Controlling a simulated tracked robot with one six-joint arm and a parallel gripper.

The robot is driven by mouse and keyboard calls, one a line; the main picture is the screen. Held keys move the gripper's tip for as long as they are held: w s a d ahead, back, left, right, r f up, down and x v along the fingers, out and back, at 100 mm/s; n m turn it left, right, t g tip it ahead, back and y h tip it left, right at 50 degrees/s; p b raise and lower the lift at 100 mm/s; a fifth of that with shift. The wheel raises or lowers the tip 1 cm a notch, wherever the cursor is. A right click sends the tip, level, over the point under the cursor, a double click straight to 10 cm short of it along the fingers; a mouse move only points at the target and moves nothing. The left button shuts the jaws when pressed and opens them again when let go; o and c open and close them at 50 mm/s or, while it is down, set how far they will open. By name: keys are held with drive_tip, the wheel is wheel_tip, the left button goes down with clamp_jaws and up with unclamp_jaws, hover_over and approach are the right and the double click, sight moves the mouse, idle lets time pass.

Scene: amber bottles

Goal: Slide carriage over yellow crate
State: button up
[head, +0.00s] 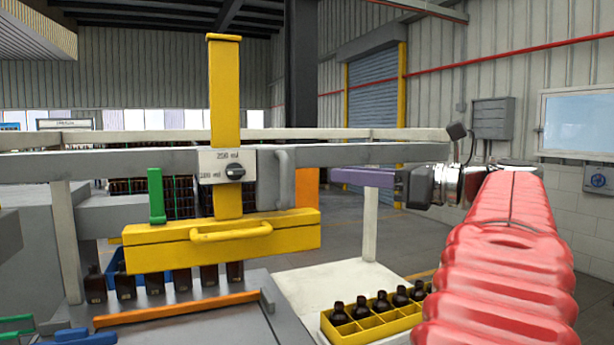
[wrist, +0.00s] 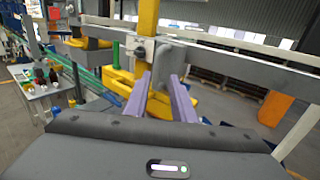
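The carriage is a yellow upright post (head: 225,95) with a dial plate and a wide yellow beam (head: 290,237) below; it sits on a long grey rail (head: 360,153). A grey handle (head: 282,180) stands on its right side and shows ahead of my fingers in the wrist view (wrist: 178,62). The yellow crate (head: 345,335), holding several dark bottles, is lower right of the carriage, cut by the frame edge. My gripper (head: 336,177) is right of the handle, apart from it. In the wrist view its purple fingers (wrist: 161,77) are spread and empty.
Several amber bottles (head: 154,284) stand in a row under the beam; their tops are hidden, so I cannot tell if they are held. An orange bar (head: 175,311) runs in front of them. A green lever (head: 156,195) rises from the beam. The rail right of the handle is clear.

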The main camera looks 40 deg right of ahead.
drive_tip(key=shift+v, duration=0.8)
drive_tip(key=shift+o, duration=0.6)
drive_tip(key=shift+o, duration=0.6)
drive_tip(key=shift+w+a+f, duration=0.1)
drive_tip(key=shift+w, duration=0.05)
drive_tip(key=shift+o, duration=0.3)
drive_tip(key=w+a+f+n+g+y, duration=0.1)
drive_tip(key=w+a+f+n+g, duration=0.3)
drive_tip(key=w+a+f, duration=0.5)
drive_tip(key=a+f+n, duration=0.1)
drive_tip(key=a+n, duration=0.1)
drive_tip(key=shift+w+a+n+g, duration=0.2)
drive_tip(key=shift+w+n+g, duration=0.1)
drive_tip(key=shift+g, duration=0.1)
drive_tip(key=w+a+f+n+g, duration=0.2)
drive_tip(key=a+f+n+g, duration=0.2)
drive_tip(key=a+f+n, duration=0.7)
drive_tip(key=s+a+f+n+g+h, duration=0.1)
drive_tip(key=s+a+f+n+h, duration=0.1)
drive_tip(key=s+a+f+n, duration=0.4)
drive_tip(key=s+a+f+n+g+h, duration=0.2)
drive_tip(key=s+a+f+n, duration=0.4)
drive_tip(key=f+n, duration=0.4)
wheel_tip(320, 180, down, 3)
drive_tip(key=shift+s+h, duration=0.4)
drive_tip(key=shift+s, duration=0.25)
